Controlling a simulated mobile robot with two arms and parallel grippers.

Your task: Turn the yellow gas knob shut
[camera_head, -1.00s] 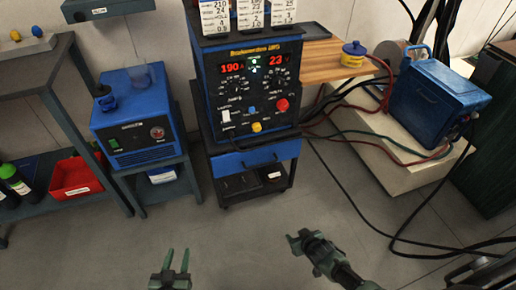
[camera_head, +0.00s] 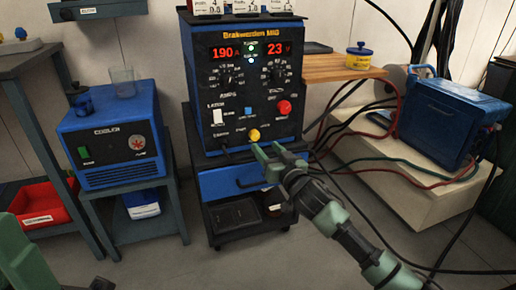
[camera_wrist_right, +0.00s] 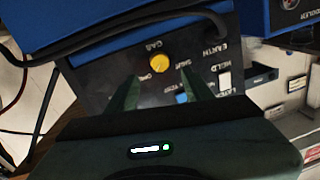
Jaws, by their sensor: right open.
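The yellow gas knob (camera_head: 254,135) sits low on the front panel of the blue and black welding machine (camera_head: 250,85). It also shows in the right wrist view as a round yellow knob (camera_wrist_right: 160,63) under the word GAS, with smaller lettering beside it. My right gripper (camera_head: 268,152) is just below and in front of the knob, apart from it. In the right wrist view its two fingers (camera_wrist_right: 158,92) are spread and empty, with the knob beyond their tips. Part of my left arm shows at the lower left in the head view; its fingertips are not visible.
A red knob (camera_head: 284,107), a blue button (camera_head: 248,112) and a white switch (camera_head: 217,116) are close to the gas knob. A blue drawer (camera_head: 232,180) lies below the panel. Hoses run to the right. A blue cooler (camera_head: 110,135) stands at left.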

